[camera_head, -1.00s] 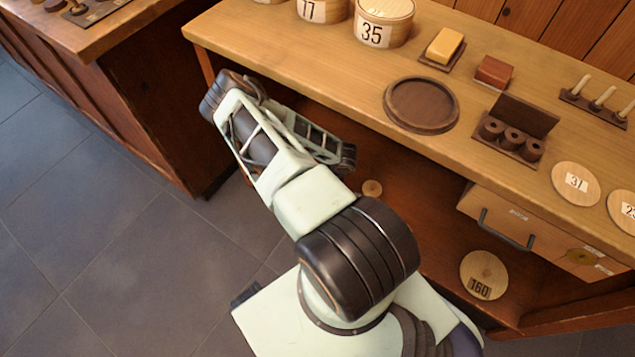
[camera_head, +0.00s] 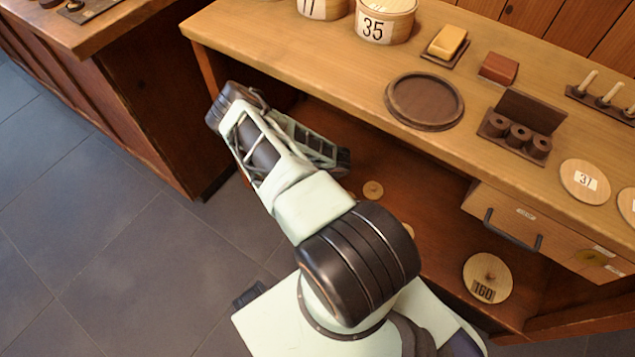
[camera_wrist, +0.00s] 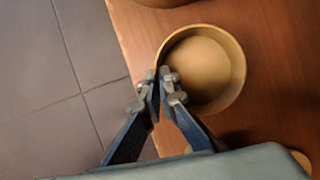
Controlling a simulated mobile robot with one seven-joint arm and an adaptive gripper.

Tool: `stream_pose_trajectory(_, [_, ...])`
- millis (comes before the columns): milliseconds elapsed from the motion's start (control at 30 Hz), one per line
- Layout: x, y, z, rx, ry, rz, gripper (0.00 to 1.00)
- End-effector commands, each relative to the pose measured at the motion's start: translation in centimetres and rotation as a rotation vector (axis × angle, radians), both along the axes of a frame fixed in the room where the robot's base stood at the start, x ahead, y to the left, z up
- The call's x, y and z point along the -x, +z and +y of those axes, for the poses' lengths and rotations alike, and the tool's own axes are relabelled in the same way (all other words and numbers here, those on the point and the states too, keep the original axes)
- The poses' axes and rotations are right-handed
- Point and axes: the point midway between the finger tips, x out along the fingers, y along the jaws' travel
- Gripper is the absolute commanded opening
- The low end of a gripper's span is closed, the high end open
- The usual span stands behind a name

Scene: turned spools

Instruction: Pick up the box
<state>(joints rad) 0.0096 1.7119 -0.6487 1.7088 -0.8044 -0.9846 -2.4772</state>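A round, open tan box (camera_wrist: 215,75) shows in the wrist view, over a reddish-brown wooden shelf. I look down into its empty inside. My gripper (camera_wrist: 161,78) is at the box's left rim, its two dark fingers drawn close together with the thin wall between their tips. It looks shut on that wall. I cannot tell whether the box is resting on the shelf or just above it. In the head view my gripper and this box are hidden behind my arm and the counter.
The wooden counter (camera_head: 330,62) overhangs the lower shelf (camera_wrist: 275,50). On it stand a box marked 35 (camera_head: 384,22), a round dark tray (camera_head: 425,100) and a spool holder (camera_head: 515,130). A disc marked 160 (camera_head: 487,275) lies below. Tiled floor (camera_head: 90,220) is clear at left.

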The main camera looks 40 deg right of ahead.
Motion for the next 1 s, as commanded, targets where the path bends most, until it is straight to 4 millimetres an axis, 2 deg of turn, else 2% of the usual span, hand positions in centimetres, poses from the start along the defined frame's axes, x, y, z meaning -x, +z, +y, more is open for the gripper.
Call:
stream_pose_trajectory(367, [0.0, 0.5, 0.0, 0.001, 0.0, 0.0, 0.0])
stream_pose_trajectory(467, [-0.1, 1.8, 0.0, 0.001, 0.001, 0.0, 0.0])
stream_pose_trajectory(800, [0.0, 8.5, 0.0, 0.0, -0.001, -0.001, 0.0])
stream_pose_trajectory(1000, [0.1, 10.0, 0.0, 0.0, 0.0, 0.001, 0.0])
